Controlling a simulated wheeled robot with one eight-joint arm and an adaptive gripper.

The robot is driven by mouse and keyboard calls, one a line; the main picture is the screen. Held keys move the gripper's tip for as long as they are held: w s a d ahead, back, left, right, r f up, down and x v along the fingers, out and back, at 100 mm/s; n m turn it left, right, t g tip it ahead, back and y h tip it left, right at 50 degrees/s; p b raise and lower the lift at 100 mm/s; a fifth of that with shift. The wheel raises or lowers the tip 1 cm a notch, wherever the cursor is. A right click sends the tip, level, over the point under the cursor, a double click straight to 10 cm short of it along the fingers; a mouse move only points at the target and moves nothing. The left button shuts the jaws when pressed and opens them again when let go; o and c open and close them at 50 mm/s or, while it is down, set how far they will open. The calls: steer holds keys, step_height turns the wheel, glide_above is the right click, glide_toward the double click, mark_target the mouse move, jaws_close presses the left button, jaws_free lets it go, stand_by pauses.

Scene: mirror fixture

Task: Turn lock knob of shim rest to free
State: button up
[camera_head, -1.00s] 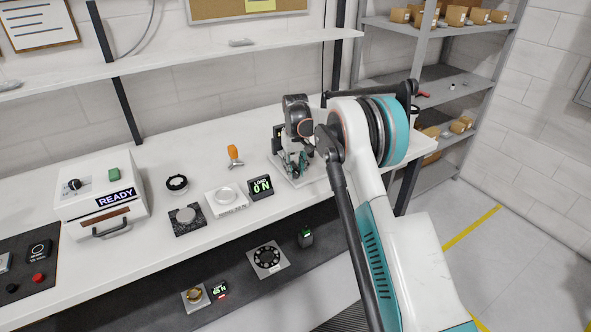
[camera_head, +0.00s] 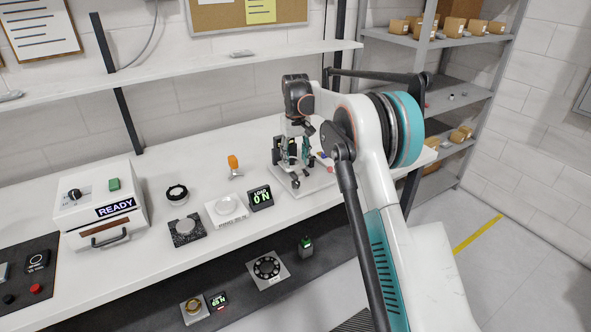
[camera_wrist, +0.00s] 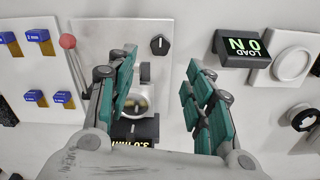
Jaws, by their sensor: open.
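A small black knob (camera_wrist: 159,44) with a light pointer mark sits on a pale plate (camera_wrist: 95,35) in the wrist view. The mark runs roughly up and down in that picture. I cannot read any lock or free label. My gripper (camera_wrist: 160,63) is open and empty, with its teal fingers spread above the plate and the knob just beyond the fingertips, between them in the picture.
A red-balled lever (camera_wrist: 68,42) and several blue shim blocks (camera_wrist: 37,35) lie to the left in the wrist view. A load display (camera_wrist: 243,46) reads 0 N.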

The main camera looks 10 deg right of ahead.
step_height(320, 180, up, 2)
steer(key=shift+r, duration=0.15)
stand_by(0.3)
steer(key=s+r+t+b, duration=0.1)
steer(key=s+r+t, duration=0.1)
steer(key=s+r, duration=0.65)
steer(key=s+r+t, duration=0.1)
steer(key=s+r, duration=0.5)
steer(key=s, duration=0.5)
steer(key=s+f+t+b, duration=0.1)
steer(key=s+f, duration=0.3)
steer(key=s, duration=1)
steer(key=s+f+m+t, duration=0.1)
steer(key=s+f+t, duration=0.2)
steer(key=s, duration=1.1)
steer(key=shift+f+b, duration=0.35)
steer(key=shift+f, duration=0.5)
